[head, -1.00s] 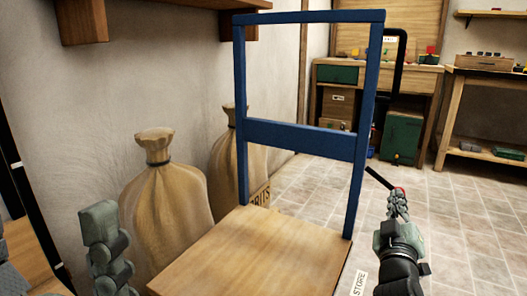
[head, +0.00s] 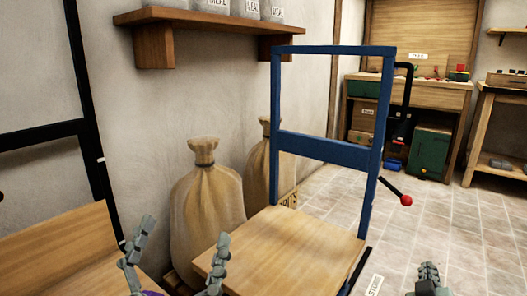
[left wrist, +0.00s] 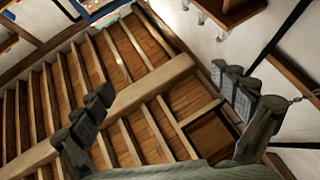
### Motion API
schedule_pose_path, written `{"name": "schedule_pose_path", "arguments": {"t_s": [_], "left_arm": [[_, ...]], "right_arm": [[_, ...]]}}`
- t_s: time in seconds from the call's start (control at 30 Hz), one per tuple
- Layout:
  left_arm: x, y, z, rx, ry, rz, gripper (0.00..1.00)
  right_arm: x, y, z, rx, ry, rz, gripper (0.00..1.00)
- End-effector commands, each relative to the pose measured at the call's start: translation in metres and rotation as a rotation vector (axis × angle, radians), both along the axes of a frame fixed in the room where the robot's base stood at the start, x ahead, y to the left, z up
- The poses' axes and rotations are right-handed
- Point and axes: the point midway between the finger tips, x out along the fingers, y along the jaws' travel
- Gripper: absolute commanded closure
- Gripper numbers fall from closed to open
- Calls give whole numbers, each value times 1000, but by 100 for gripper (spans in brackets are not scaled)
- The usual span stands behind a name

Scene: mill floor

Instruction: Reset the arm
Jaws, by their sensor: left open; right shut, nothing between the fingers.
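In the head view my left gripper (head: 185,230) is raised at the lower left, in front of a sack, with its two fingers spread and nothing between them. In the left wrist view the same open gripper (left wrist: 168,85) points up towards the beamed ceiling. My right gripper (head: 430,268) is shut and empty at the bottom right edge; most of that arm is out of view. A black lever with a red ball knob (head: 405,201) sticks out to the right of the blue frame (head: 330,149). The right gripper is below the knob and apart from it.
A wooden platform (head: 285,250) juts out below the blue frame. Tied sacks (head: 208,205) stand by the left wall under a shelf (head: 205,22). A wooden surface (head: 60,245) is at the far left. Workbenches (head: 420,92) stand at the back. The tiled floor on the right is clear.

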Motion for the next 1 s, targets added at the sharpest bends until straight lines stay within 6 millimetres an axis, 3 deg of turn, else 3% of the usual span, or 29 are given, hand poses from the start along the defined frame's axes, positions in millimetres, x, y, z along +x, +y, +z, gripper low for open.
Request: {"name": "schedule_pose_path", "arguments": {"t_s": [0.1, 0.23, 0.33, 0.4, 0.5, 0.6, 0.7, 0.8, 1.0], "left_arm": [[37, 10, -61, 106, 348, 45, 2], [43, 38, -156, 219, 764, 105, 2], [18, 68, -224, 294, 1076, 153, 2], [-11, 89, -262, 338, 1279, 186, 2], [-57, 117, -301, 386, 1530, 227, 2], [-98, 137, -322, 415, 1714, 257, 2], [-125, 149, -333, 432, 1830, 275, 2], [-138, 154, -337, 439, 1881, 285, 2], [-140, 155, -339, 441, 1891, 286, 2]], "right_arm": [[-27, 10, -24, 98, 163, 7, 100], [-70, 29, -63, 214, 369, 21, 100], [-110, 46, -89, 295, 532, 35, 100], [-141, 60, -104, 348, 643, 48, 100], [-181, 77, -118, 412, 781, 65, 100], [-213, 90, -127, 454, 886, 79, 100], [-234, 98, -132, 483, 951, 89, 100], [-243, 102, -135, 494, 979, 94, 100], [-244, 103, -137, 497, 983, 94, 100]]}}
